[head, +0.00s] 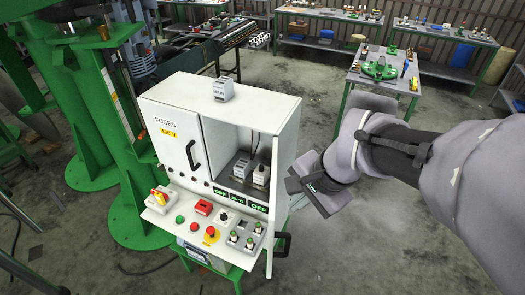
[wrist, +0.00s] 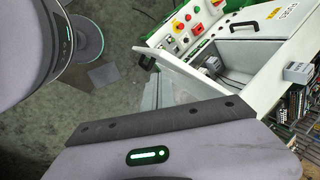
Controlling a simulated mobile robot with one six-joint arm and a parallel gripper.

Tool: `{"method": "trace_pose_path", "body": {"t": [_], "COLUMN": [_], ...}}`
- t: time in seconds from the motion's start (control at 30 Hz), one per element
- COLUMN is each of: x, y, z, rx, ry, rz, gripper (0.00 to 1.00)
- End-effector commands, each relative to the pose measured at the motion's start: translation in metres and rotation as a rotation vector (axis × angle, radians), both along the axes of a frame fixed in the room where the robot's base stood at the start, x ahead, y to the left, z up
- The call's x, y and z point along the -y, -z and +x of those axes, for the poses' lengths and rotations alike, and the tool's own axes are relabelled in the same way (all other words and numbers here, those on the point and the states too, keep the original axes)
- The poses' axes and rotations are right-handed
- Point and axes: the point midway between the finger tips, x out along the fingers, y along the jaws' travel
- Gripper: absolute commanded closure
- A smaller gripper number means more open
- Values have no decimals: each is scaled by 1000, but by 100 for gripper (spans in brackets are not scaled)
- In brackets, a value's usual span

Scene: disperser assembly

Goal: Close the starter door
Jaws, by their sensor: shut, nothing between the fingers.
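The white cabinet (head: 165,100) has a closed left door marked FUSES (head: 168,150) with a black handle. Its right compartment is open, showing grey devices inside (head: 243,167). The starter door (head: 283,185) stands open at the right, swung outward and seen nearly edge-on, with a black handle (head: 284,243) on its outer side. In the wrist view the door (wrist: 190,84) angles out from the cabinet, its handle at the near end. My gripper (head: 312,186) is shut and empty, just right of the door's outer side. Whether it touches the door cannot be told.
A control panel (head: 190,222) with buttons and a red-yellow switch juts out below the cabinet. A small grey box (head: 223,88) sits on top. Green machinery (head: 120,140) stands at the left. A green-legged table (head: 385,78) stands behind my arm. Concrete floor is clear at lower right.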

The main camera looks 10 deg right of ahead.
Motion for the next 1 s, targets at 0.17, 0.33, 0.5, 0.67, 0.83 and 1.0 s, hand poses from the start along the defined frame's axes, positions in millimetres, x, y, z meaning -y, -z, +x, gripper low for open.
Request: {"method": "trace_pose_path", "body": {"t": [0.17,0.33,0.5,0.67,0.83,1.0], "x": [46,63,57,44,31,7], "y": [103,147,169,202,237,241], "z": [20,20,21,24,27,34], "rx": [-297,-420,-433,-432,-431,-428], "ry": [449,659,672,670,668,664], "rz": [216,304,311,308,309,307], "gripper": [100,100,100,100,100,100]}}
